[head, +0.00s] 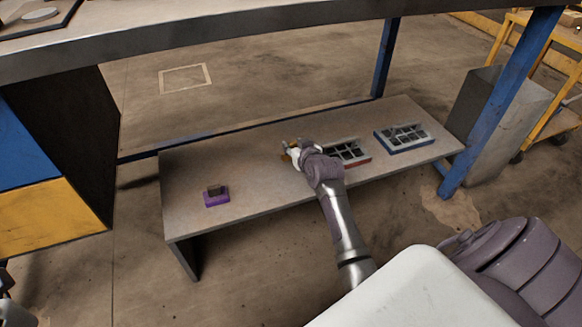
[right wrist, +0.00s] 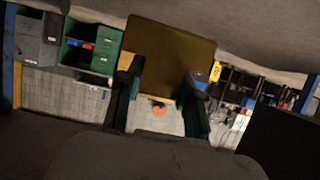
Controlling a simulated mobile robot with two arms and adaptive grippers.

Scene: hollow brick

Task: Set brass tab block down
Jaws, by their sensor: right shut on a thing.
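The brass tab block shows in the right wrist view (right wrist: 170,52) as a flat brownish-gold piece between the two dark fingers. My right gripper (right wrist: 158,84) is shut on it. In the head view my right gripper (head: 292,150) reaches over the low grey bench (head: 250,185), left of the red-edged tray. Only a small gold bit of the block shows there, mostly hidden by the gripper. Whether the block touches the bench I cannot tell. My left gripper is not in view.
A purple block (head: 217,200) with a dark piece on top sits on the bench at the left. A red-edged tray (head: 357,161) and a blue-edged tray (head: 405,148), both with dark compartments, lie to the right. Bench surface between purple block and gripper is clear. An upper table (head: 230,30) overhangs.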

